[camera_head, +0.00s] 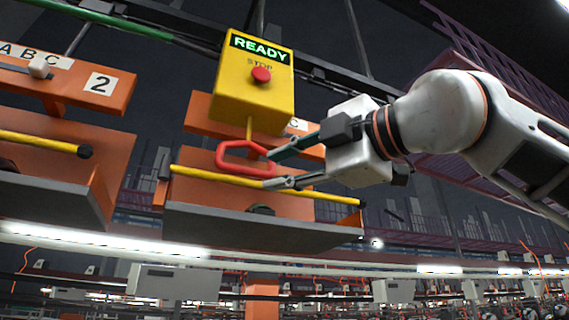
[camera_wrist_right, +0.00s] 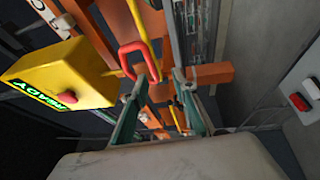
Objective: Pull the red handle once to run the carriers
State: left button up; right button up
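The red handle (camera_head: 222,160) is a loop hanging on a yellow cord below the yellow control box (camera_head: 238,92). The box shows a green "READY" sign and a red stop button (camera_head: 261,75). My right gripper (camera_head: 268,169) reaches in from the right with its fingers apart, its tips close to the handle's right side. In the right wrist view, the handle (camera_wrist_right: 127,49) lies just beyond the fingertips, nearer the left finger. I cannot tell whether a finger touches it. My left gripper is not in view.
An orange carrier (camera_head: 183,205) with a yellow bar and grey tray hangs behind the handle. Another carrier, marked 2 (camera_head: 98,84), hangs at the left. A dark overhead rail (camera_head: 320,80) runs behind the box.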

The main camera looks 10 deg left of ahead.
aim_at(248, 171)
jog(key=shift+t, duration=0.3)
jog(key=p+x, duration=0.1)
jog(key=x, duration=0.2)
jog(key=r+p+x, duration=0.1)
jog(key=p+x, duration=0.1)
jog(key=x, duration=0.1)
jog(key=p+x, duration=0.2)
jog(key=x, duration=0.1)
jog(key=shift+s+r, duration=0.2)
jog(key=shift+w+a, duration=0.15)
jog(key=shift+r, duration=0.1)
grip_shut()
